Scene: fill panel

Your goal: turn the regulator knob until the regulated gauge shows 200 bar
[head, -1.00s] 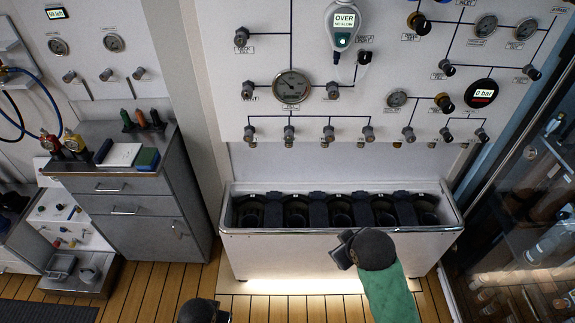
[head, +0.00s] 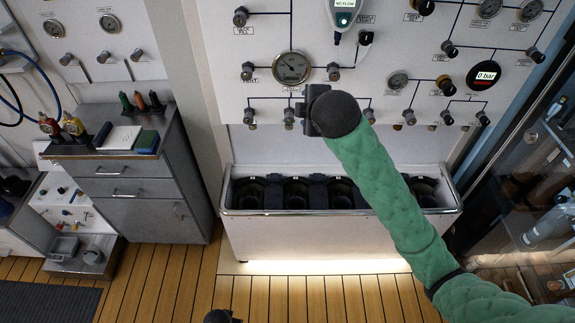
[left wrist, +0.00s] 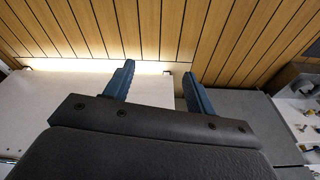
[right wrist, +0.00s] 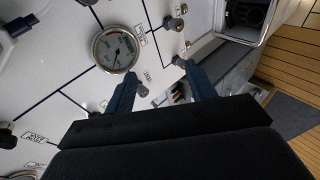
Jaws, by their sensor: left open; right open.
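The white panel carries a brass-and-black knob (head: 443,83) beside a round black digital gauge (head: 482,75) that reads 0 bar. Another dark knob with brass (head: 422,6) is at the top edge. I cannot read the labels well enough to tell which is the regulator. My right gripper (head: 308,108) is in front of the panel's lower row of valves, left of the brass-and-black knob. In the right wrist view its jaws (right wrist: 158,70) are open, with small grey knobs near the fingertips.
A large dial gauge (head: 292,67) and a grey handheld meter (head: 344,14) are on the panel. A white trough (head: 300,235) with dark cylinder slots stands below. A grey cabinet (head: 150,215) is at left, a glass case (head: 525,190) at right.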

